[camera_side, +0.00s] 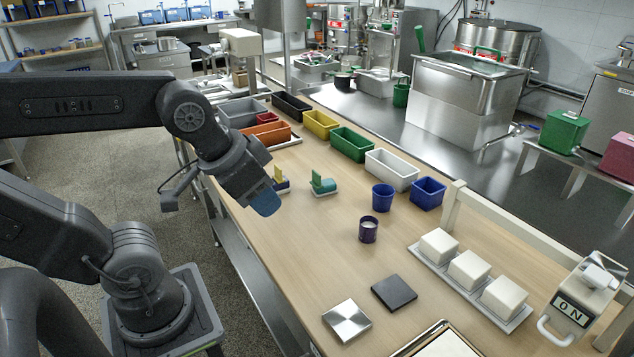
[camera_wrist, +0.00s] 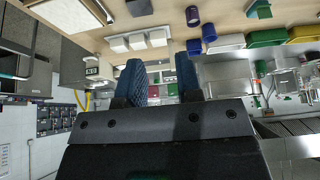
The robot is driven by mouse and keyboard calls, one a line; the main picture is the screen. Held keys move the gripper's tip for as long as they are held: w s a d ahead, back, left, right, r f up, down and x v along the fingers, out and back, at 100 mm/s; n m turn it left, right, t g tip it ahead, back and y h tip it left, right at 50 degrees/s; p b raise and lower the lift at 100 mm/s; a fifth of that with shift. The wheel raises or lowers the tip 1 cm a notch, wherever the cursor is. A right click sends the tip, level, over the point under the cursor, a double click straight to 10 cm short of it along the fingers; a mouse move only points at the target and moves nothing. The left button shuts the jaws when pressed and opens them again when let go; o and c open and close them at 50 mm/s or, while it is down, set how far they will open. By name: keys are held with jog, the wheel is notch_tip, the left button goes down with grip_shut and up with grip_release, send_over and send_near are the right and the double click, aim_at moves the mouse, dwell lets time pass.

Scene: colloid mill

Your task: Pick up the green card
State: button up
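A green card-like piece (camera_side: 317,178) stands upright on a small pale base near the left side of the wooden table; I cannot tell exactly how it is held. In the wrist view, which is upside down, a small green piece (camera_wrist: 259,7) at the top edge may be the same one. My gripper (camera_side: 265,202) hangs in the air to its left in the side view, apart from it. In the wrist view my gripper (camera_wrist: 161,76) shows two blue ridged fingers with an empty gap between them. A yellow piece (camera_side: 280,176) stands partly hidden behind my gripper.
Yellow (camera_side: 321,124), green (camera_side: 351,144) and white (camera_side: 391,170) bins line the back edge. A blue cup (camera_side: 382,197), a dark cup (camera_side: 368,230) and white blocks on a tray (camera_side: 420,255) stand to the right.

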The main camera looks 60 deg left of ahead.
jog(key=shift+o, duration=0.3)
jog(key=w+a+r+n+g+y, duration=0.25)
jog(key=w+a+n, duration=0.4)
jog(key=w, duration=0.65)
jog(key=n+g+y, duration=0.2)
jog(key=n+g, duration=0.1)
jog(key=n, duration=0.8)
send_over(317, 173)
jog(key=d, duration=0.7)
notch_tip(317, 173, down, 13)
jog(key=shift+n, duration=0.25)
jog(key=x, duration=0.3)
jog(key=a+x, duration=0.1)
jog(key=x, duration=0.6)
jog(key=shift+w+a+r, duration=0.1)
jog(key=shift+w+a, duration=0.05)
jog(key=shift+a, duration=0.15)
jog(key=shift+x, duration=2.95)
jog(key=shift+d, duration=0.1)
grip_shut()
